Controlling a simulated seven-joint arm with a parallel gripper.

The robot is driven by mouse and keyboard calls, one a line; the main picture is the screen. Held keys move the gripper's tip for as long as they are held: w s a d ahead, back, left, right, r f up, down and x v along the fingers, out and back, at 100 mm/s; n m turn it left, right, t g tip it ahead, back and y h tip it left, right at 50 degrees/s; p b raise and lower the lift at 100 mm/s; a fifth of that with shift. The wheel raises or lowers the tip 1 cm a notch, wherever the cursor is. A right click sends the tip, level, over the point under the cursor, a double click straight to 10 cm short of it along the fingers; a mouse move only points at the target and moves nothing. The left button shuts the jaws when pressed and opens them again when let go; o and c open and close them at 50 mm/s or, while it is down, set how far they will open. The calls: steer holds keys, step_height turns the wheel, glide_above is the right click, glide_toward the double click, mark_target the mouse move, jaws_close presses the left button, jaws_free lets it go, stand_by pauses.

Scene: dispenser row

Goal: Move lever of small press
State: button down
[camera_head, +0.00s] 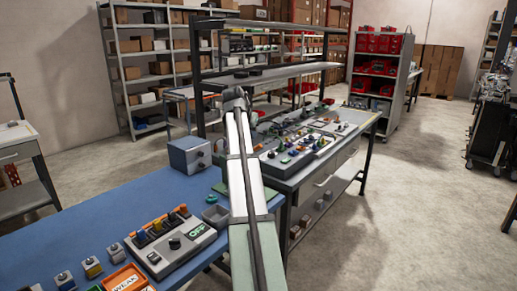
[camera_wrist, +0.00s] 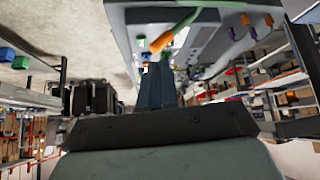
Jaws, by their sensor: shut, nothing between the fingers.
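In the wrist view, my gripper (camera_wrist: 155,68) points up the picture with its two dark fingers together and nothing held. A lever with an orange tip (camera_wrist: 161,42) and a green rod (camera_wrist: 188,20) shows just beyond the fingertips. The tip looks very near the fingers, but I cannot tell whether they touch. A grey surface or housing (camera_wrist: 205,42) lies behind the lever; I cannot tell if it is the small press. In the head view, my arm reaches over the benches, its fingers cannot be made out, and the press cannot be picked out.
A blue bench (camera_head: 130,215) carries a grey box (camera_head: 190,155), a grey control panel (camera_head: 172,242) and an orange tray (camera_head: 125,279). A grey bench (camera_head: 345,130) behind holds many small controls under raised shelves (camera_head: 265,75). Open floor (camera_head: 400,215) lies to the right.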

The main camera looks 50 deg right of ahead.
steer(key=shift+d+f, duration=0.1)
stand_by(0.3)
steer(key=x, duration=0.6)
steer(key=shift+d+f, duration=0.2)
steer(key=shift+f, duration=0.05)
steer(key=shift+w+d, duration=0.1)
